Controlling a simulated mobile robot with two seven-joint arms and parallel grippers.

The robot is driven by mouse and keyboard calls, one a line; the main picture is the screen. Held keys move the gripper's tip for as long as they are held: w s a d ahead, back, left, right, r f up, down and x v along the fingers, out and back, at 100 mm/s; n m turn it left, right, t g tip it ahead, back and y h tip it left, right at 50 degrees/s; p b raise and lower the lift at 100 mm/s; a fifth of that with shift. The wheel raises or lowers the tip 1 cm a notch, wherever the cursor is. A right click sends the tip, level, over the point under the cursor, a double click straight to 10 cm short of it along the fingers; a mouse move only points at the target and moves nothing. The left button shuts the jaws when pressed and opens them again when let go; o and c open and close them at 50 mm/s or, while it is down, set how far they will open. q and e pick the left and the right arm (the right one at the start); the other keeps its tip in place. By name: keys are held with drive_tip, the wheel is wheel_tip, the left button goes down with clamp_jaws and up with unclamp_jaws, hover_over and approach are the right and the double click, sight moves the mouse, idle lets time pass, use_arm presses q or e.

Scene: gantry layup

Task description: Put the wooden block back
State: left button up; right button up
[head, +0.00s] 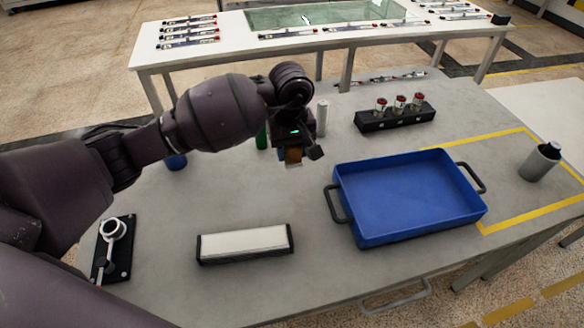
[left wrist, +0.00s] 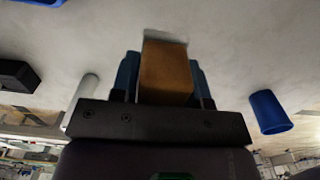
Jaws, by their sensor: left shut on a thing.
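The wooden block (head: 293,155) is brown and held in my left gripper (head: 296,152), above the grey table. In the left wrist view the block (left wrist: 166,72) sits between the two blue fingers of the left gripper (left wrist: 163,80), which are shut on it. A pale patch shows at the block's far end there; I cannot tell whether the block touches the table. My right gripper is not in view.
A blue tray (head: 408,198) with dark handles stands right of the gripper. A white-topped bar (head: 245,243) lies in front. A black rack (head: 395,118) holds red-topped items. Blue (head: 176,161), green (head: 262,138) and white (head: 322,118) cylinders stand near the arm. A grey canister (head: 540,162) stands far right.

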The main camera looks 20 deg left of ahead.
sight(292, 178)
use_arm(q)
drive_tip(key=shift+f+b, duration=0.45)
drive_tip(key=shift+f, duration=2.9)
drive_tip(key=o, duration=1)
drive_tip(key=shift+c, duration=0.2)
wheel_tip(292, 178, up, 12)
drive_tip(key=shift+r+p, duration=0.1)
drive_tip(key=shift+p, duration=0.65)
